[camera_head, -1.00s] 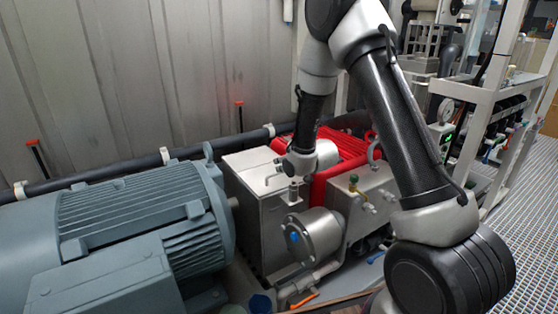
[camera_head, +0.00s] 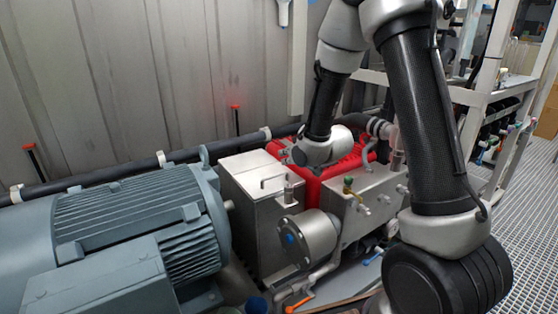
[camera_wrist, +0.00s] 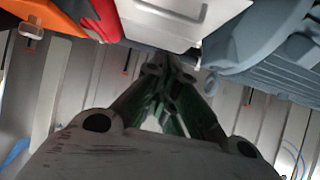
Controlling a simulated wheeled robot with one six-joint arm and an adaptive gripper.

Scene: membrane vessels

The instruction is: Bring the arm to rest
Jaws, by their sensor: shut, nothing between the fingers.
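My gripper (camera_wrist: 168,72) shows in the wrist view, its dark fingers drawn together at the tips with nothing between them. It points toward the corrugated wall, which appears upside down, and is clear of it. In the head view my arm comes down from the top, and its wrist is in front of the red machine cover (camera_head: 345,158). My fingers cannot be made out in the head view.
A blue-grey motor (camera_head: 130,215) stands at the left. A steel box (camera_head: 255,190) with a handle stands beside the red cover. A black pipe (camera_head: 105,178) runs along the wall (camera_head: 120,80). A white frame rack (camera_head: 485,95) stands at the right, beside grating floor (camera_head: 525,230).

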